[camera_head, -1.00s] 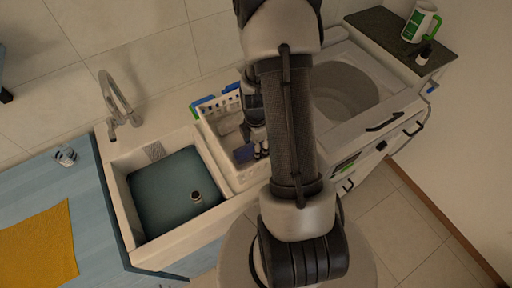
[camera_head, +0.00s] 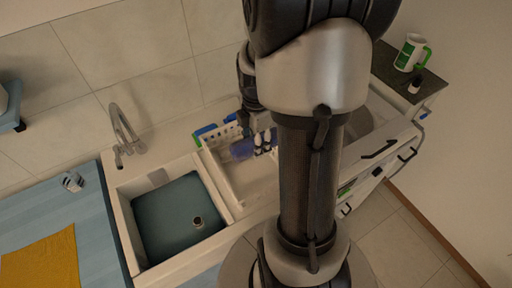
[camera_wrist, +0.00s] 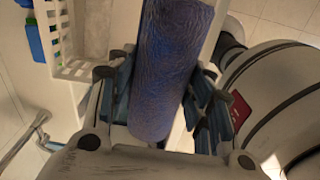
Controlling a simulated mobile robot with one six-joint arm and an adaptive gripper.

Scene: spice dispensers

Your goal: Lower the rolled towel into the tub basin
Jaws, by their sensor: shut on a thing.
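A blue rolled towel (camera_head: 243,149) is held in my gripper (camera_head: 264,142), over the white compartment right of the sink. The tub basin (camera_head: 165,215) is the white-rimmed sink at left with a teal floor and a small round drain piece (camera_head: 198,222). The towel is to the right of this basin, apart from it. My arm hides part of the area right of the towel.
A white slotted basket (camera_head: 222,134) with green and blue items stands behind the towel. A faucet (camera_head: 124,130) rises at the basin's back left. A blue counter (camera_head: 85,215) with a yellow cloth (camera_head: 42,262) lies left. A dark shelf (camera_head: 430,80) holds a white-green jug (camera_head: 409,53).

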